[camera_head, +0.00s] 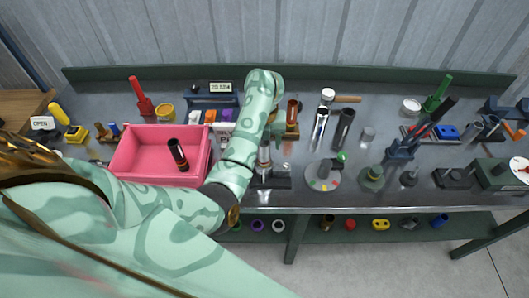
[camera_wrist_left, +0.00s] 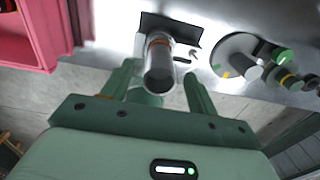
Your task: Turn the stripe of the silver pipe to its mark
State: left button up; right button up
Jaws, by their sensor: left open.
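The silver pipe (camera_wrist_left: 159,75) stands in a dark stand (camera_wrist_left: 150,22), and an orange stripe (camera_wrist_left: 158,42) shows on it in the left wrist view. In the head view the pipe (camera_head: 265,156) is partly covered by my arm, and the dark stand (camera_head: 272,181) shows below it. My left gripper (camera_wrist_left: 159,80) is open, with one finger on each side of the pipe and a visible gap on both sides. I cannot tell its exact height along the pipe. A small pale mark (camera_wrist_left: 192,53) shows on the stand beside the pipe.
A pink bin (camera_head: 137,158) holding a dark tube stands left of my arm. A round disc (camera_head: 313,183) with coloured patches and a green-tipped part lies just right of the stand. Several tubes and tools stand behind and right. The table's front edge is close.

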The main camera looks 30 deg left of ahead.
aim_at(264, 156)
pick_arm(q)
jog(key=shift+f+b, duration=0.35)
jog(key=shift+f, duration=1.15)
